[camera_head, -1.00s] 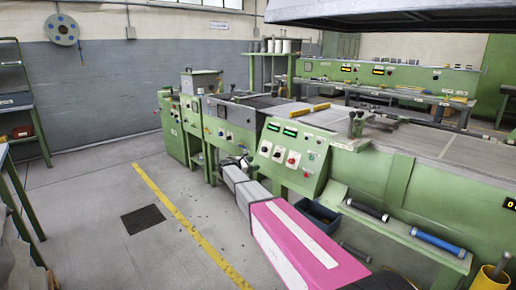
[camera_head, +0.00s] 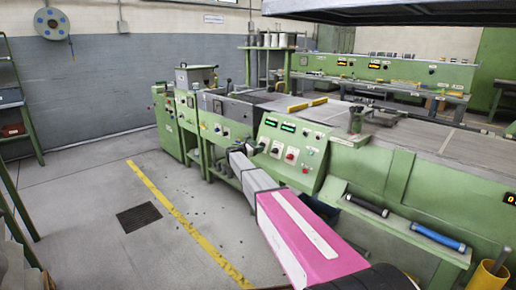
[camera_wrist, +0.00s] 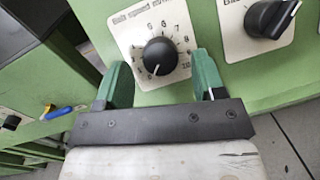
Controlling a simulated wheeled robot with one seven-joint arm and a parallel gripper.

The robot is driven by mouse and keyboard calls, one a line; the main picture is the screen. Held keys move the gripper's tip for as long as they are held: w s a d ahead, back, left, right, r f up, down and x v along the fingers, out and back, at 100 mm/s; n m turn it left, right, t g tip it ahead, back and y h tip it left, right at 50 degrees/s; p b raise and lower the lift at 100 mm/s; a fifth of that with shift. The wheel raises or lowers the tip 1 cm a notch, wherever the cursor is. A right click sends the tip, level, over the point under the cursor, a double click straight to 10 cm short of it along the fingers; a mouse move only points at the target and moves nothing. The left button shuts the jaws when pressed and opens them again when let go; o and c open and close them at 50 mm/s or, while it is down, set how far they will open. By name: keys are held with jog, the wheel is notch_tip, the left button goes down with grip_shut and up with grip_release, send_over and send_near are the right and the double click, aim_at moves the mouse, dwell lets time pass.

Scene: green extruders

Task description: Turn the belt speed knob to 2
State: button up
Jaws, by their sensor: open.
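The belt speed knob (camera_wrist: 160,56) is round and black, on a white numbered plate (camera_wrist: 128,30) on a green panel in the wrist view. Its white pointer mark faces down and slightly left, toward the low end of the scale; the exact number is not readable. My gripper (camera_wrist: 162,68) is open, with one green finger at the lower left and the other at the right of the knob. The knob sits between them with gaps showing; I see no contact. In the head view my gripper (camera_head: 257,148) is at the left side of the sloped control panel (camera_head: 310,165).
A black selector knob (camera_wrist: 270,18) on its own plate is close to the right finger. In the head view, a red button (camera_head: 290,155) and green displays (camera_head: 288,127) are on the panel. A shelf with rollers (camera_head: 437,237) juts out at the right.

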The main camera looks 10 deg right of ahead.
jog(key=shift+w+d, duration=0.15)
jog(key=shift+d, duration=0.2)
jog(key=c, duration=0.9)
jog(key=shift+m, duration=0.3)
jog(key=m+g, duration=0.1)
jog(key=m, duration=0.3)
jog(key=m+g, duration=0.2)
jog(key=m, duration=0.2)
jog(key=m+g, duration=0.2)
jog(key=m, duration=0.1)
jog(key=shift+w+a+r+m+y, duration=0.15)
jog(key=shift+w+r+m+y, duration=0.1)
jog(key=shift+m+y, duration=0.15)
